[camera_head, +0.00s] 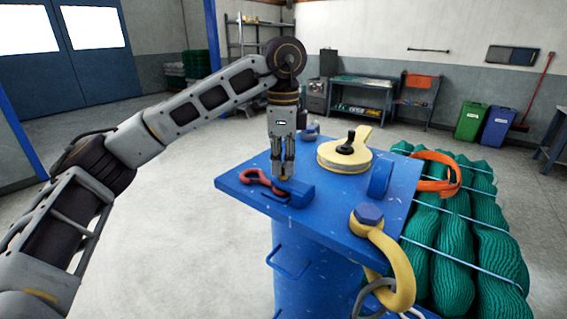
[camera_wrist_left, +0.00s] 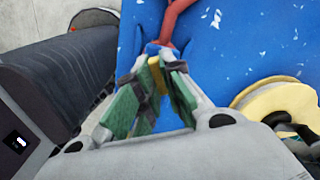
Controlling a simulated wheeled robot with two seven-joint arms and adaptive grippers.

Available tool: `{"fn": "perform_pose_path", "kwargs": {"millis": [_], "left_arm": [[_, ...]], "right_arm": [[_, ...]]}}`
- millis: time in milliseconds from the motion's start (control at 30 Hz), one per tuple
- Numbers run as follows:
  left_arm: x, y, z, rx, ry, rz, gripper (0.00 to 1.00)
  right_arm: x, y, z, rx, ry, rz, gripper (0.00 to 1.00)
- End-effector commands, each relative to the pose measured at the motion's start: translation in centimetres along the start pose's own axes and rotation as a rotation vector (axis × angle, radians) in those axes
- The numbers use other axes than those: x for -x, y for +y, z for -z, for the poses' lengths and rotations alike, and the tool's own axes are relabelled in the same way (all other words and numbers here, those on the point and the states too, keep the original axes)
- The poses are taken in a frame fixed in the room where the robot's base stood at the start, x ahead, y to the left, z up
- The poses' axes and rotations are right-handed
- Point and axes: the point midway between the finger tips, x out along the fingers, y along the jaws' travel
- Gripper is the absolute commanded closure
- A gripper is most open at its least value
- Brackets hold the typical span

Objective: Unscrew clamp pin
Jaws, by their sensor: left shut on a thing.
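My left gripper (camera_head: 283,172) points straight down over the near left part of the blue stand's top. Its fingers are shut on a small yellow piece, which looks like the clamp pin (camera_wrist_left: 156,74); the fingers hide much of it. A blue clamp block (camera_head: 299,193) sits right under and beside the fingertips. A red hook-shaped fitting (camera_head: 262,181) lies against the block's left side and also shows beyond the fingertips in the left wrist view (camera_wrist_left: 176,20). My right gripper is not in view.
The blue stand top (camera_head: 334,222) also carries a yellow pulley block (camera_head: 342,158) and an upright blue plate (camera_head: 380,177). Green net bundles (camera_head: 470,225) and an orange shackle (camera_head: 440,187) lie to the right.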

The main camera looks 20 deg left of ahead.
Motion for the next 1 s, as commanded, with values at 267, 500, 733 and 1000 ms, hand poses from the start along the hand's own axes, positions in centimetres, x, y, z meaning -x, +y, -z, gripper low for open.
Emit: {"fn": "perform_pose_path", "kwargs": {"millis": [267, 500, 733, 1000], "left_arm": [[-0.4, 0.1, 0.0, -0.001, -0.006, -0.008, 0.69], [-0.2, 0.0, 0.0, 0.000, -0.003, -0.004, 0.69], [0.0, 0.0, 0.0, 0.000, -0.001, -0.001, 0.69], [0.9, 0.0, 0.0, -0.001, -0.001, 0.000, 0.69]], "right_arm": [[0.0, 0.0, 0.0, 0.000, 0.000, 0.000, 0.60], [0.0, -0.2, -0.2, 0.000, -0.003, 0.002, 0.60], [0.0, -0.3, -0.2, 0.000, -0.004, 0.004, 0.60], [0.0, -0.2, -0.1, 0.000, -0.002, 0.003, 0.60]]}}
